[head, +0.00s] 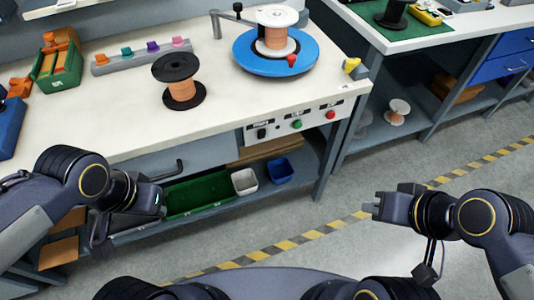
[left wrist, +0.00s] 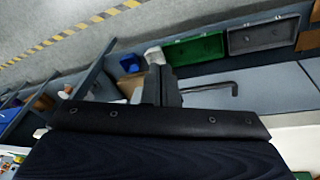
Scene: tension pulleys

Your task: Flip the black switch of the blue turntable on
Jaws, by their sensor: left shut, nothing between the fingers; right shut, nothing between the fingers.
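My left gripper (head: 160,200) is shut and empty, below the bench edge and left of the panel. It also shows in the left wrist view (left wrist: 163,85). My right gripper (head: 370,207) is shut and empty over the floor, right of the bench.
A black handle (head: 168,172) sticks out from the bench front above my left gripper. A green tray (head: 198,195), a white bin (head: 244,181) and a blue bin (head: 280,171) stand on the lower shelf. A black-flanged spool (head: 180,82) stands on the bench top (head: 125,125).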

